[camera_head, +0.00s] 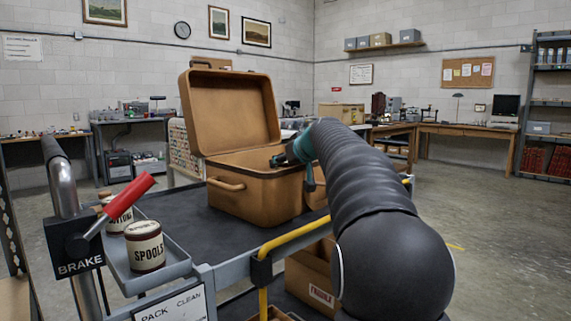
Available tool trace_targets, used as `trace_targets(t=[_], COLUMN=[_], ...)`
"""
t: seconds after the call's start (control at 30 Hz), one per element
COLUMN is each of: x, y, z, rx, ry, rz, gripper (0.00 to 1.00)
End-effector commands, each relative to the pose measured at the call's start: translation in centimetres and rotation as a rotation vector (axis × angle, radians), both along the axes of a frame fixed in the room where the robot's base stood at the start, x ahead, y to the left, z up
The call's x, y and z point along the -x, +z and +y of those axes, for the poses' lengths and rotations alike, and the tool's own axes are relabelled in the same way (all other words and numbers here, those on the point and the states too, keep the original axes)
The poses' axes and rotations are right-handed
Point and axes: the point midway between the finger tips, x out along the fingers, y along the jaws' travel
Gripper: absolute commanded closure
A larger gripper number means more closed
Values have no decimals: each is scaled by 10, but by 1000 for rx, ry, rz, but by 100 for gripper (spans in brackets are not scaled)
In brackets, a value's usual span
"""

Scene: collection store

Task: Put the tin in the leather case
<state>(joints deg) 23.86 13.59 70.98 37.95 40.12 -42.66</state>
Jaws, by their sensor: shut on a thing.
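The tan leather case (262,196) stands on the dark cart top with its lid (231,110) raised. My gripper (277,160) reaches in from the right, over the case's right side, with its fingertips at or just inside the opening. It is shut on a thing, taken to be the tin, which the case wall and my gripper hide. Whether that thing touches the case floor cannot be told. A cream tin labelled SPOOLS (145,247) stands upright in the grey side tray, and a second labelled tin (117,215) stands behind it, partly covered by the red brake handle.
The grey tray (179,269) hangs at the cart's left. A red brake lever (129,199) and a yellow rail (292,238) edge the cart. Cardboard boxes (311,279) sit on the lower shelf. The dark cart top (190,213) is clear left of the case.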

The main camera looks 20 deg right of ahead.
Motion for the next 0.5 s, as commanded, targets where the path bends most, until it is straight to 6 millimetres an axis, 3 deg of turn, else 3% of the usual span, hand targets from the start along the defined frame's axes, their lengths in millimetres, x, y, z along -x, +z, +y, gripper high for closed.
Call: trace_targets(t=[0.2,0.23,0.3,0.33,0.5], x=[0,0,0,0,0], y=[-3,-4,-3,-3,-3], z=[0,0,0,0,0], rx=[0,0,0,0,0], ry=[-1,0,0,0,0], rz=[-1,0,0,0,1], gripper=[88,35,17,12,12])
